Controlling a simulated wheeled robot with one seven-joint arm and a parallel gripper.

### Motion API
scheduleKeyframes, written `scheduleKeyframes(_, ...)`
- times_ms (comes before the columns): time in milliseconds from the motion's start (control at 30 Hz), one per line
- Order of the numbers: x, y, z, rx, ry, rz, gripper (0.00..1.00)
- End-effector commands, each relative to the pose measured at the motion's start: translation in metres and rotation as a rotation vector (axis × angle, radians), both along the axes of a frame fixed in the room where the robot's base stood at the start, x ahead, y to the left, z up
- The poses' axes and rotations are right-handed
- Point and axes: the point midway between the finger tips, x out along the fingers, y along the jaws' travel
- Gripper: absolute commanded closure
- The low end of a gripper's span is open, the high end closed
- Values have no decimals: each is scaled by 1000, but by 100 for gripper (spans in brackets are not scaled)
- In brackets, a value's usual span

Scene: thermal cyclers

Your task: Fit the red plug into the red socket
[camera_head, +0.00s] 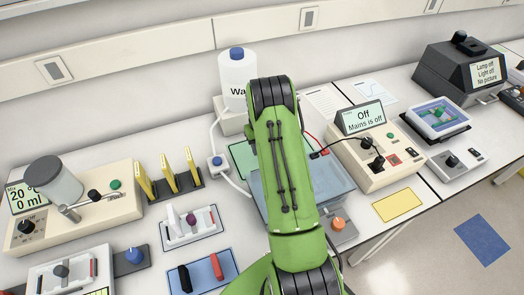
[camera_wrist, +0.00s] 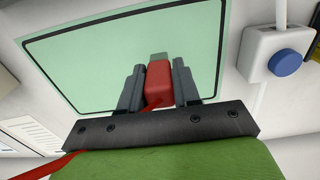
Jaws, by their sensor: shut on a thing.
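In the wrist view the red plug (camera_wrist: 158,82) sits between the two dark fingers of my gripper (camera_wrist: 158,88), which is shut on it. A red lead (camera_wrist: 62,163) trails off to the lower left. The plug is over a pale green mat with a black border (camera_wrist: 90,60); its height above the mat is hard to judge. In the head view my green arm hides the gripper and plug. A beige power unit (camera_head: 375,165) with a display reading "Off, Mains is off" stands right of my arm. A small red patch (camera_head: 393,160) on its front may be the red socket; it is too small to tell.
A white box with a blue button (camera_wrist: 285,52) and cable is beside the mat. A grey-blue tray (camera_head: 335,182) lies partly under my arm. A yellow mat (camera_head: 398,205) is clear.

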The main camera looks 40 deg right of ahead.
Motion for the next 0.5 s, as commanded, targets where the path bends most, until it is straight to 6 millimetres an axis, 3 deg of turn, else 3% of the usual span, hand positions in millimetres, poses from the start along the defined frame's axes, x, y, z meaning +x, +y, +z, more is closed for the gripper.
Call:
scheduleKeyframes(167,0,0,-29,1,2,0,98)
scheduleKeyframes(500,0,0,-35,0,0,0,98)
